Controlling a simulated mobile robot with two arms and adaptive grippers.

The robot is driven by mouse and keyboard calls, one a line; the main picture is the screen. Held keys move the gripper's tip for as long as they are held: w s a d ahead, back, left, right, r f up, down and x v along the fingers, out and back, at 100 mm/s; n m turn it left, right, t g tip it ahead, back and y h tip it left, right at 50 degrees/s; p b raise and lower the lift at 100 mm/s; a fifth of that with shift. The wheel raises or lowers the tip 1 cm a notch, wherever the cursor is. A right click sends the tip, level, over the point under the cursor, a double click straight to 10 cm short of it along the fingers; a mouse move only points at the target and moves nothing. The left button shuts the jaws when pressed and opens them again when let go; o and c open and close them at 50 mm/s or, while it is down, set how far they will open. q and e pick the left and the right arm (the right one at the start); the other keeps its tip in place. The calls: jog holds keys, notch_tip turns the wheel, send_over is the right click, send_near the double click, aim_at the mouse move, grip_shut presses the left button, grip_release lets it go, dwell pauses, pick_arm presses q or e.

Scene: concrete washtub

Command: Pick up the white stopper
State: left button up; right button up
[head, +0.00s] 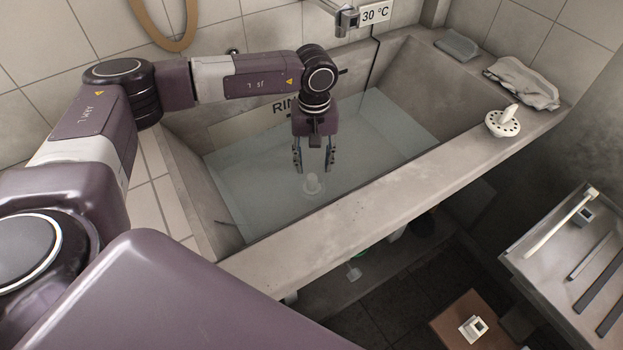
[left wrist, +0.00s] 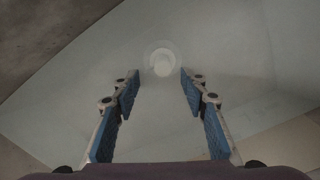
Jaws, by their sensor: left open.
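The white stopper (head: 313,184) is in the washtub (head: 320,225), upright under what looks like clear water. In the left wrist view the stopper (left wrist: 162,62) shows as a pale round disc with a knob, ahead of and between the fingertips. My left gripper (head: 314,170) points down over the tub, just above the stopper in the picture. In the left wrist view its blue-padded fingers (left wrist: 160,88) are open with nothing between them. I cannot tell the exact height left between the fingertips and the stopper. My right gripper is not in view.
On the tub's right ledge are a white perforated strainer with a handle (head: 503,123), a crumpled cloth (head: 524,82) and a grey block (head: 457,45). A tap (head: 346,20) hangs over the back rim. A metal drainboard (head: 580,265) stands at the right.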

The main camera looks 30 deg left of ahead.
aim_at(312, 176)
pick_arm(q)
jog(key=f, duration=0.6)
jog(key=shift+s+a+f, duration=0.1)
jog(key=shift+a+f, duration=0.1)
jog(key=shift+f, duration=0.1)
grip_shut()
jog(key=shift+r, duration=0.2)
